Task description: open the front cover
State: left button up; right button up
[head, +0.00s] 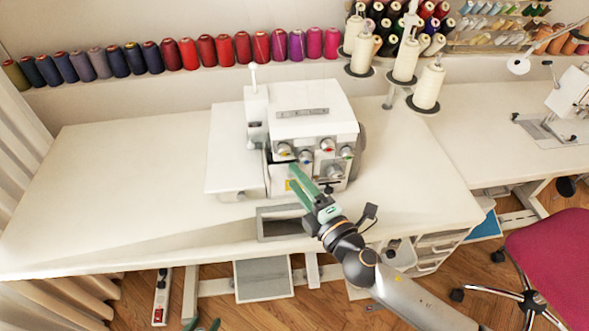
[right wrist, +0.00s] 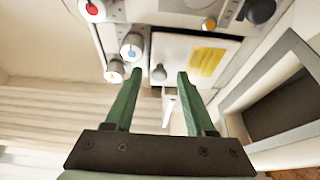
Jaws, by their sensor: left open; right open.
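A white overlock sewing machine (head: 312,112) with several dials stands on the table. Its front cover (right wrist: 182,47) is a pale panel with a yellow label, low on the front, and it looks shut. In the head view the label (head: 289,185) shows beside the green fingers. My right gripper (head: 294,176) is open and reaches to the machine's lower front. In the right wrist view its fingers (right wrist: 159,85) point at the cover, with a small knob (right wrist: 159,73) between them. I cannot tell whether they touch. My left gripper (head: 204,325) is open at the bottom edge, below the table.
A grey-framed tray or opening (head: 259,224) sits at the table's front edge, just below the machine. Thread cones (head: 427,86) stand behind at right. The white table (head: 120,185) is clear at left. A pink chair (head: 555,255) stands at right.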

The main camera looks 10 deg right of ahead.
dwell(0.3)
grip_shut()
dwell(0.3)
dwell(1.0)
